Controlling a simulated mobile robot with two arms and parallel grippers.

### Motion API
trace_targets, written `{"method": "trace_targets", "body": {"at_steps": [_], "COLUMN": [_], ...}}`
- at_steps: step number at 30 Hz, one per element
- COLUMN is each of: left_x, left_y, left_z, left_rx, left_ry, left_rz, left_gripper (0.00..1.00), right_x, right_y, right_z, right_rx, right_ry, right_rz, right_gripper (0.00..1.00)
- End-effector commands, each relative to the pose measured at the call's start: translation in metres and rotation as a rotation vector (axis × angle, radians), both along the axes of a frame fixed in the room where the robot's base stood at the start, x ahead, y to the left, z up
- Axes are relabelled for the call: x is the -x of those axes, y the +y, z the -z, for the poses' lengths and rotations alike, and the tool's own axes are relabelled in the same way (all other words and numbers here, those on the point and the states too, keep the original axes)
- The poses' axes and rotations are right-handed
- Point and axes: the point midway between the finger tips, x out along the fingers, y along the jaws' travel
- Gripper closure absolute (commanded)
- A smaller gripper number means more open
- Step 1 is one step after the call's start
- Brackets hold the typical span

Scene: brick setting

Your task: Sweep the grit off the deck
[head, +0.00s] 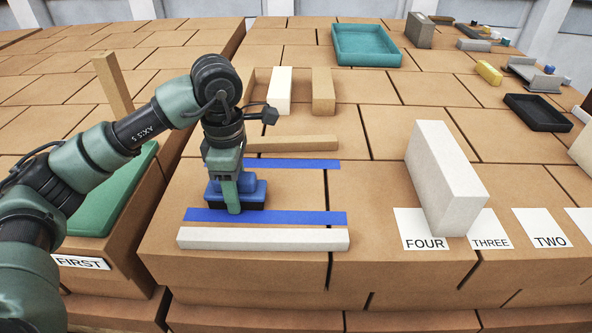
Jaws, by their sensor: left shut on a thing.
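My left gripper (230,196) points down at the near part of the brick deck (295,190). It is shut on a blue block-like tool (257,190) with a dark underside, which looks like a brush. The tool is upright, just behind the near blue strip (300,218); I cannot tell if it touches the deck. A far blue strip (300,164) lies behind the gripper. I can make out no grit on the deck; the gripper and tool hide the patch under them. My right gripper is not in view.
A white bar (262,239) lies along the front; a tan bar (293,144) lies behind. White (279,92) and tan (323,92) blocks stand further back. A big white block (445,180) stands at right by the FOUR card (412,241). A green tray (110,205) is left.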

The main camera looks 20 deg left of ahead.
Motion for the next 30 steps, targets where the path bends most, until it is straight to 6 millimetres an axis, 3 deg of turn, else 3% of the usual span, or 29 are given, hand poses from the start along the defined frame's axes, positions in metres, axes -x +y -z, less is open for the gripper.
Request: {"method": "trace_targets", "body": {"at_steps": [4,6,21,30], "left_x": [0.001,0.001,0.006,0.008], "left_y": [0.001,0.001,0.005,0.006], "left_z": [-0.007,-0.028,-0.07,-0.082], "left_rx": [0.0,0.001,0.0,0.001], "left_ry": [0.001,-0.004,-0.001,0.0], "left_rz": [-0.002,-0.002,-0.007,-0.007], "left_gripper": [0.89,0.89,0.89,0.89], "right_x": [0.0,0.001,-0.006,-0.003], "right_y": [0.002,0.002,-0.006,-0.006], "right_z": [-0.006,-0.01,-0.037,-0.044], "right_rx": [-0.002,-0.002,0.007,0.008], "right_ry": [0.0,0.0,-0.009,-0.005], "right_rz": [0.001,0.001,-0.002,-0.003], "right_gripper": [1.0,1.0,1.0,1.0]}}
